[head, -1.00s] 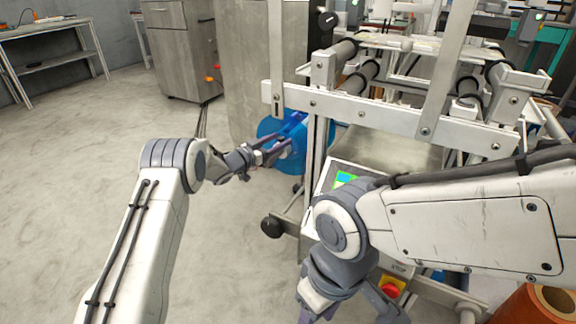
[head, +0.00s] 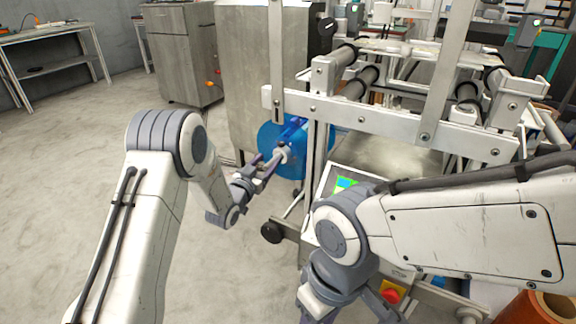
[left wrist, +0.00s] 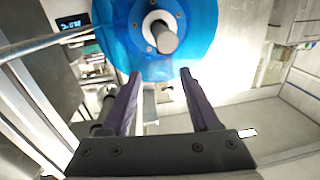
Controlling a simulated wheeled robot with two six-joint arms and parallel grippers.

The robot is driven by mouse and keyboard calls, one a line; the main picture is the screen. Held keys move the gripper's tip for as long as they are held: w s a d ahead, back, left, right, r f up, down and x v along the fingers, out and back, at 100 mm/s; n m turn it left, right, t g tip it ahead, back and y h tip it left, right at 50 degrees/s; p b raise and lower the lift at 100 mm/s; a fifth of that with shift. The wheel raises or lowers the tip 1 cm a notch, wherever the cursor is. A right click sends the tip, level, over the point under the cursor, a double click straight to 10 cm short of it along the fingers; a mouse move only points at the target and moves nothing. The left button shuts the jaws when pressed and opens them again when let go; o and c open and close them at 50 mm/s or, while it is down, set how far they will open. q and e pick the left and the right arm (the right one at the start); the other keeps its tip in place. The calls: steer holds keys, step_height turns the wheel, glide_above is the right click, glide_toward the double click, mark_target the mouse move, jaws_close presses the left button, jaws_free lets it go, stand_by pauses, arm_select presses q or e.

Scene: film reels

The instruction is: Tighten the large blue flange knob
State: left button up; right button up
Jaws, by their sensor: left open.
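A large round blue flange (head: 268,137) stands upright on the side of the machine, left of its frame in the head view. My left gripper (head: 264,163) is open in front of the flange. In the left wrist view my left gripper (left wrist: 161,73) has its two dark fingers apart below the hub, with nothing between them. My right gripper (head: 345,304) hangs at the bottom of the head view, with its fingertips cut off.
The machine's metal frame (head: 395,116) with rollers stands right of the flange. A control panel with a screen (head: 345,184) and a red button (head: 391,291) sit lower. A grey cabinet (head: 245,65) stands behind. Open floor (head: 60,190) lies to the left.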

arm_select(q)
steer(key=s+d+r+g+y+p, duration=0.2)
steer(key=s+d+r+g+p, duration=0.1)
steer(key=s, duration=0.6)
steer(key=s+d+r+g+y+p, duration=0.1)
steer(key=s+d+r+g+p, duration=0.2)
steer(key=s, duration=0.7)
steer(key=shift+s+r+m+g+y+p, duration=0.15)
steer(key=shift+r+m+g+y+p, duration=0.2)
steer(key=shift+r+g+p, duration=1.45)
steer(key=shift+d+r+t+b, duration=0.15)
steer(key=shift+r+t+b, duration=0.3)
steer(key=shift+b, duration=0.2)
